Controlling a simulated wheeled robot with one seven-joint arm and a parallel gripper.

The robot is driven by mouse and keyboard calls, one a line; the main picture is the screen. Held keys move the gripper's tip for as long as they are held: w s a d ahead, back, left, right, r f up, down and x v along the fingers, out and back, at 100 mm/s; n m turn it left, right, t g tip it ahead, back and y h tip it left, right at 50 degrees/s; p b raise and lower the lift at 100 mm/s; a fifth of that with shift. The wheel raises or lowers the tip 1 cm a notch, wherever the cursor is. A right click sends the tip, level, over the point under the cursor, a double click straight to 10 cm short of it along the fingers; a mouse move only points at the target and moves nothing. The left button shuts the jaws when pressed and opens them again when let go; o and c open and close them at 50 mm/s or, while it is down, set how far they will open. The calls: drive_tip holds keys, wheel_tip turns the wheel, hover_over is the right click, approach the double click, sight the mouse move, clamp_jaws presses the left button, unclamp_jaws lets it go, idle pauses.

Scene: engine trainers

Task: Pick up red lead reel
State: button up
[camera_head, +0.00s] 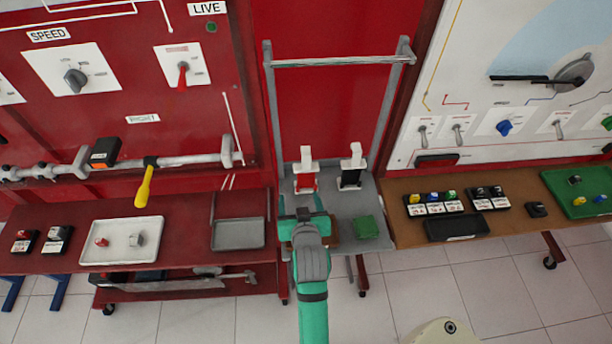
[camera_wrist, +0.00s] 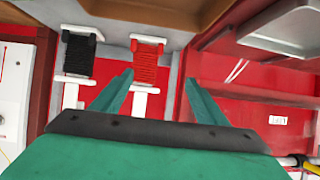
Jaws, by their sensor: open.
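The red lead reel (camera_head: 306,183) stands on a grey shelf of the frame in the middle of the head view, with a white upright piece at its back. In the wrist view the red lead reel (camera_wrist: 146,68) appears upper centre, wound red between white ends. My gripper (camera_head: 302,211) is just in front of the reel, open and empty. In the wrist view the fingers of my gripper (camera_wrist: 160,88) are spread apart, and the reel lies beyond them, nearer the left finger. I see no contact.
A black lead reel (camera_head: 351,176) stands just right of the red one; it also shows in the wrist view (camera_wrist: 78,57). A green block (camera_head: 366,227) sits on the shelf at front right. A grey tray (camera_head: 237,233) lies left on the red bench. A metal rail (camera_head: 340,62) spans above.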

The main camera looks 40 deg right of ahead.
sight(306, 177)
drive_tip(key=shift+g, duration=0.3)
drive_tip(key=w+d+f, duration=0.1)
drive_tip(key=w+d, duration=0.2)
drive_tip(key=w+d+f, duration=0.1)
drive_tip(key=w+d, duration=0.1)
drive_tip(key=w+d+f, duration=0.1)
drive_tip(key=w+d, duration=0.2)
drive_tip(key=shift+w+d+f, duration=0.25)
drive_tip(key=shift+w+d, duration=0.05)
drive_tip(key=shift+d, duration=0.05)
drive_tip(key=c, duration=1.2)
